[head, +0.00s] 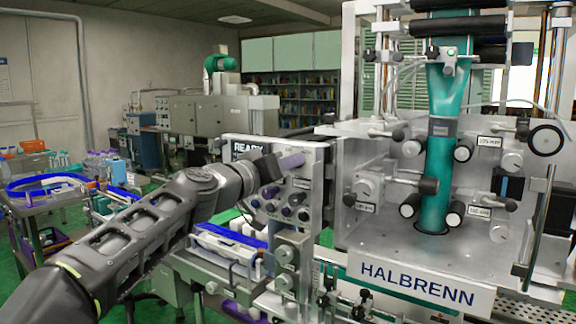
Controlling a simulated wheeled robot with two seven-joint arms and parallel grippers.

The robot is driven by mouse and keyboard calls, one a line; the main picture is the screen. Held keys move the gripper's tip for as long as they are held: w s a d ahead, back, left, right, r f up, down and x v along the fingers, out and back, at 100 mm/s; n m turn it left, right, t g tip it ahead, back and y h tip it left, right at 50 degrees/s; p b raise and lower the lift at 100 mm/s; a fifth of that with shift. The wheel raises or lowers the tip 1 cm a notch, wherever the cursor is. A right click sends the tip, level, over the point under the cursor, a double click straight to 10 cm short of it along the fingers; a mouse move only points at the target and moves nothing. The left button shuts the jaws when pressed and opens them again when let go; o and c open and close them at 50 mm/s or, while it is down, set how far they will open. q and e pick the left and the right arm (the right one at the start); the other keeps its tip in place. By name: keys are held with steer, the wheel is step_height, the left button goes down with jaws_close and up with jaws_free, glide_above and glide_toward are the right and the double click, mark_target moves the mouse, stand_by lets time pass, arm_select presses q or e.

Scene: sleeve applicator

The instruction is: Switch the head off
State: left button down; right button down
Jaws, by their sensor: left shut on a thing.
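The sleeve applicator's head is the clear-walled machine (385,215) on the right, with a teal sleeve (437,185) running down through it. My left gripper (268,188) is at the panel's left side, shut on what looks like a purple-grey knob there. The fingers and wrist hide part of the panel, so the knob's setting cannot be read. My right gripper is not in view.
A HALBRENN plate (418,284) is on the machine's front. Small knobs and fittings stick out beneath the panel. A cart (50,195) with bottles stands at far left. Another machine (205,115) stands behind.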

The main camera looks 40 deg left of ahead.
arm_select(q)
steer(key=n+p, duration=0.1)
steer(key=n, duration=1.5)
steer(key=shift+n, duration=0.4)
steer(key=shift+f, duration=0.1)
steer(key=c, duration=1.2)
jaws_free()
steer(key=s, duration=0.7)
steer(key=shift+s, duration=0.4)
